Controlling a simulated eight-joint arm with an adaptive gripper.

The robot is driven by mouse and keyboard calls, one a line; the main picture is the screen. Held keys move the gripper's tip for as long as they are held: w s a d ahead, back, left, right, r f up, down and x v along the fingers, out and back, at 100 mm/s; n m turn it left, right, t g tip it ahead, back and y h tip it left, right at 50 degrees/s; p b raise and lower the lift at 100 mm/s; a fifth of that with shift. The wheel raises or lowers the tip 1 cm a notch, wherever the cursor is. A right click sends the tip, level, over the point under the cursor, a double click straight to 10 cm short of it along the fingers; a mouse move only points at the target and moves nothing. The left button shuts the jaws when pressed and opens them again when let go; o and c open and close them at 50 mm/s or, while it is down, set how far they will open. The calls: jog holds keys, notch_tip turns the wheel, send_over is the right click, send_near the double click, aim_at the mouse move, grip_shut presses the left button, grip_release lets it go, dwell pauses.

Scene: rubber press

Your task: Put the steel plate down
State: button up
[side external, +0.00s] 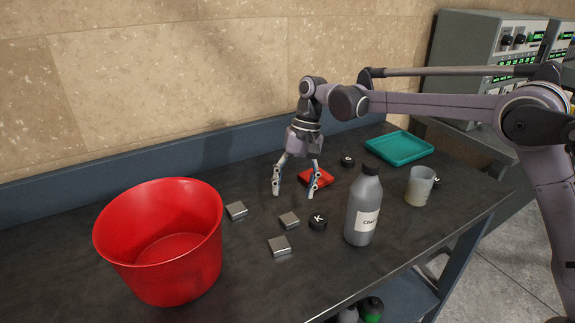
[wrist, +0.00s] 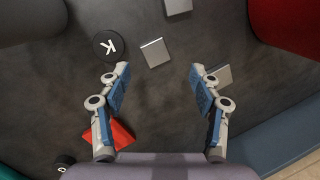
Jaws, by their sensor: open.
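Three small steel plates lie flat on the dark table in the side external view: one (side external: 237,210) near the red bucket, one (side external: 289,220) in the middle, one (side external: 279,246) closer to the camera. The wrist view also shows three: a middle plate (wrist: 155,53), one at the top edge (wrist: 178,6) and one (wrist: 222,76) partly hidden behind a finger. My gripper (side external: 293,196) points down over the table behind the plates, fingers spread. In the wrist view nothing is between its fingertips (wrist: 159,70). I cannot tell which plate the task means.
A large red bucket (side external: 160,235) stands at the left. A red block (side external: 318,177) lies beside my gripper. A black K disc (side external: 318,221), a labelled grey bottle (side external: 364,208), a cloudy cup (side external: 419,186) and a teal tray (side external: 399,147) are to the right. A wall runs behind.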

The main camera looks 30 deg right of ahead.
aim_at(292, 217)
jog(key=d+f+m+y, duration=0.1)
jog(key=m, duration=0.1)
jog(key=d+f+m+y, duration=0.3)
jog(key=m+y, duration=0.1)
jog(key=m, duration=0.1)
jog(key=shift+w+d+f, duration=0.15)
jog(key=shift+w+f, duration=0.05)
jog(key=shift+w, duration=0.1)
jog(key=d+m+y, duration=0.1)
jog(key=m, duration=0.1)
jog(key=d+m+y, duration=0.1)
jog(key=d+y, duration=0.1)
jog(key=d+m+t+y, duration=0.1)
jog(key=m, duration=0.1)
jog(key=shift+s+d+f+m+y, duration=0.15)
jog(key=shift+s+d+m+y, duration=0.15)
jog(key=shift+s+d+y, duration=0.1)
jog(key=shift+s+d+m+y, duration=0.15)
jog(key=shift+d+m+y, duration=0.15)
jog(key=shift+d+m, duration=0.1)
jog(key=shift+x, duration=5.4)
grip_shut()
